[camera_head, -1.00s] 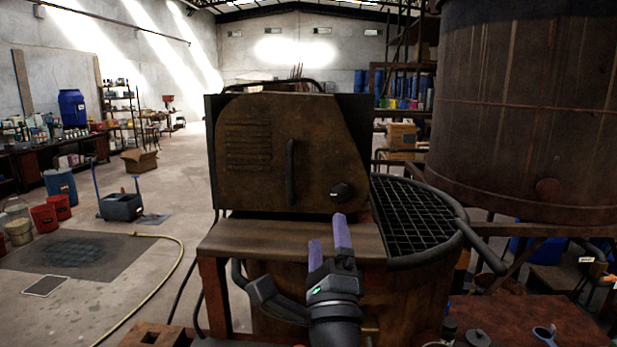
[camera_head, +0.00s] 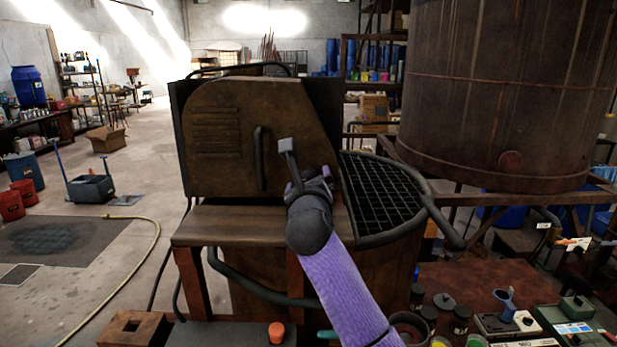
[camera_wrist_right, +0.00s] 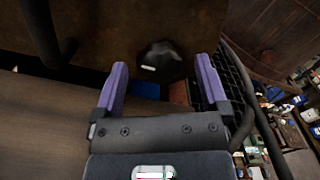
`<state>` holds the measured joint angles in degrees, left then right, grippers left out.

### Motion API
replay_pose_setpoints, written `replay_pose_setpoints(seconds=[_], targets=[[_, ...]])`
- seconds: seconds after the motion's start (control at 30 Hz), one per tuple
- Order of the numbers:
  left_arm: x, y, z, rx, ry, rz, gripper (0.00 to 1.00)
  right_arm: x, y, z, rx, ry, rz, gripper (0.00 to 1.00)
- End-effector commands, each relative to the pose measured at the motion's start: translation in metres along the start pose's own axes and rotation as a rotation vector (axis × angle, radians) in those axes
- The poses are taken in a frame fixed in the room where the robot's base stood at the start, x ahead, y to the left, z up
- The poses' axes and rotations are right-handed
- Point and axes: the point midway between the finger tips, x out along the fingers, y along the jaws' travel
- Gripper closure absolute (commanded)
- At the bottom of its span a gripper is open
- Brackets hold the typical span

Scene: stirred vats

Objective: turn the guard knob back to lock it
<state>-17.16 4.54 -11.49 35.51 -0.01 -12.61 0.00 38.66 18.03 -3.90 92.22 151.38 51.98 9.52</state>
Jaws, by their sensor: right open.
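The guard (camera_head: 220,130) is a brown rusty panel with slots and a dark vertical handle (camera_head: 260,158). The black guard knob (camera_wrist_right: 160,62) shows in the right wrist view on the guard's face, with a short pale mark at its lower left. In the head view the knob is hidden behind my right gripper (camera_head: 306,160). In the right wrist view, the two purple fingers are spread wide, one on each side of the knob in the picture. No contact shows, and the remaining gap to the knob is unclear. My left gripper is out of view.
A dark mesh grate (camera_head: 378,195) with a thick tubular rim lies right of the guard. A brown ledge (camera_head: 225,225) runs below the guard. A large rusty tank (camera_head: 500,90) stands at the right. A red-brown bench (camera_head: 470,280) with jars and tools is at the lower right.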

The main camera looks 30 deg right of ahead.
Motion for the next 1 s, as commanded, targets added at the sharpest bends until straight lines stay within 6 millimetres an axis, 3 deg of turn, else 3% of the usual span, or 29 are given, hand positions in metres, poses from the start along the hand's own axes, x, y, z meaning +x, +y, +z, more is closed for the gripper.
replay_pose_setpoints(seconds=[0.3, 0.77, 1.0], targets=[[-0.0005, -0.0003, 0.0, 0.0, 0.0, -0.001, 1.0, 0.0045, 0.0003, -0.0006, -0.001, 0.0, 0.0, 0.06], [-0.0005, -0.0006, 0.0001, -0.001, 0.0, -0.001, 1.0, 0.0042, 0.0005, -0.0005, -0.001, 0.0, 0.001, 1.0], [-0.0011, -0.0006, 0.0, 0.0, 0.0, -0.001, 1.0, 0.004, 0.0008, -0.0004, 0.025, 0.0, 0.001, 1.0]])
